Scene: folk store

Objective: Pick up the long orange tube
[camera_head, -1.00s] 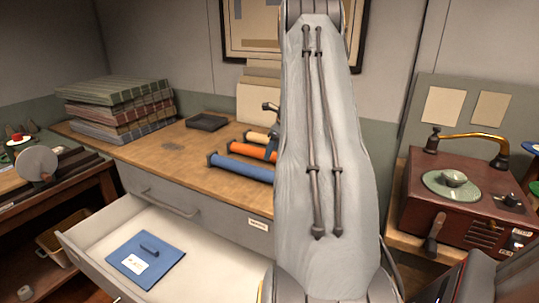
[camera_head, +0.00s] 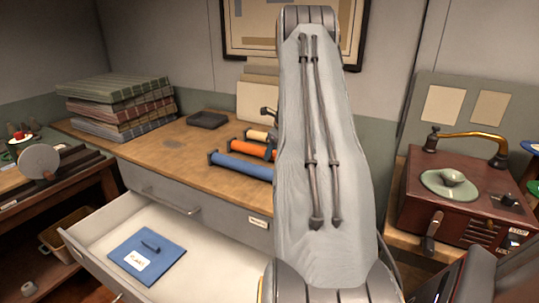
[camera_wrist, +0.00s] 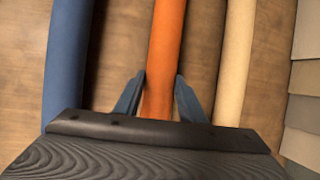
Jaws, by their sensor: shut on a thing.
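The long orange tube (camera_head: 250,149) lies on the wooden counter between a blue tube (camera_head: 241,167) and a cream tube (camera_head: 257,135). In the wrist view the orange tube (camera_wrist: 166,45) runs away from me up the middle, with dark caps at its ends in the head view. My gripper (camera_wrist: 159,95) is shut on the orange tube, one finger on each side of it. The blue tube (camera_wrist: 65,60) is to its left and the cream tube (camera_wrist: 236,60) to its right. In the head view my arm hides the gripper and the tubes' right ends.
A stack of folded cloth (camera_head: 118,105) and a small dark tray (camera_head: 207,119) stand on the counter (camera_head: 160,150). Below, an open drawer (camera_head: 205,250) holds a blue folder (camera_head: 147,255).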

